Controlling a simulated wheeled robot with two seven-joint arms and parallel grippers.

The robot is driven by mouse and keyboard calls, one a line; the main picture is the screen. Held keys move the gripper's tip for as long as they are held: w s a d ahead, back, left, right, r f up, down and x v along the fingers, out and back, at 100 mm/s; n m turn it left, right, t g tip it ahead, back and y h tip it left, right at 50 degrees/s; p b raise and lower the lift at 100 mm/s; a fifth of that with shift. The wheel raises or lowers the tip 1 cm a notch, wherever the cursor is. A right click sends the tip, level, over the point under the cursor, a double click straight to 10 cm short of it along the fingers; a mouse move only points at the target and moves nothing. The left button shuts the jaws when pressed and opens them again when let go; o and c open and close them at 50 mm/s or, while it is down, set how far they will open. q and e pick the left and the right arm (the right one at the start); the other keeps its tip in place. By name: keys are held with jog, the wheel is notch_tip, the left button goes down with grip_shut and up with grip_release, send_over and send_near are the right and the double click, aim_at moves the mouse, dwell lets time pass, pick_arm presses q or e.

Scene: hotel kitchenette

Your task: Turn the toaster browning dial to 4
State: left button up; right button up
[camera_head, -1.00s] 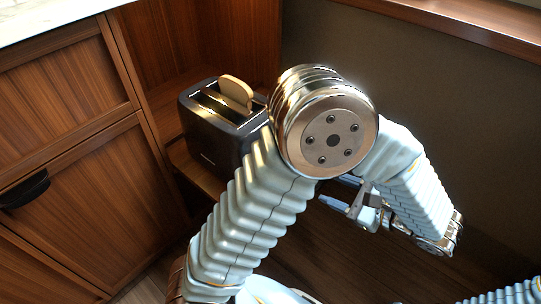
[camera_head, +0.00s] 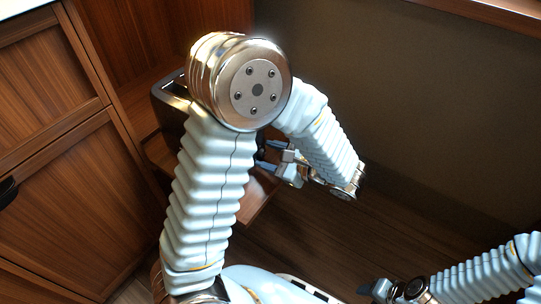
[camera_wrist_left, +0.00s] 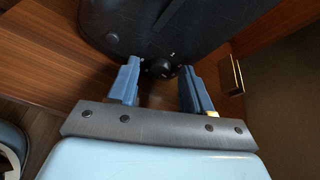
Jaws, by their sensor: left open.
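The dark toaster (camera_head: 168,103) stands on a wooden shelf and is mostly hidden behind my left arm in the head view. In the left wrist view the toaster body (camera_wrist_left: 205,25) fills the top. Its round black browning dial (camera_wrist_left: 160,67) shows between the fingers of my left gripper (camera_wrist_left: 160,84). The fingers are open, one on each side of the dial; I cannot tell whether they touch it. The dial's setting is too small to read. The left gripper also shows in the head view (camera_head: 277,164), right of the toaster. My right gripper (camera_head: 376,289) is at the bottom, its jaws unclear.
Wooden cabinet doors (camera_head: 75,190) stand at the left. The shelf edge (camera_head: 258,200) shows below my left gripper. A dark wall (camera_head: 400,100) is behind. A brass-coloured piece (camera_wrist_left: 231,74) is right of the gripper in the wrist view.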

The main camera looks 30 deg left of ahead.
pick_arm(q)
jog(key=shift+c, duration=0.3)
grip_shut()
jog(key=shift+r+p, duration=0.15)
jog(key=shift+p, duration=0.4)
jog(key=m+g+p, duration=0.1)
jog(key=p, duration=0.1)
jog(key=m+g+p, duration=0.1)
jog(key=p, duration=0.2)
jog(key=shift+w+r+m, duration=0.15)
jog(key=shift+r+m, duration=0.05)
jog(key=shift+m, duration=0.2)
jog(key=m+g+p, duration=0.1)
jog(key=p, duration=0.2)
jog(key=shift+w+f+m, duration=0.1)
jog(key=shift+m, duration=0.2)
jog(key=shift+w+f+m+g+y+p, duration=0.1)
jog(key=shift+f+m+g+y+p, duration=0.1)
jog(key=shift+m+g+p, duration=0.35)
jog(key=shift+w+f+m+g+y+p, duration=0.1)
jog(key=shift+m+g+y+p, duration=0.15)
jog(key=shift+m+p, duration=0.6)
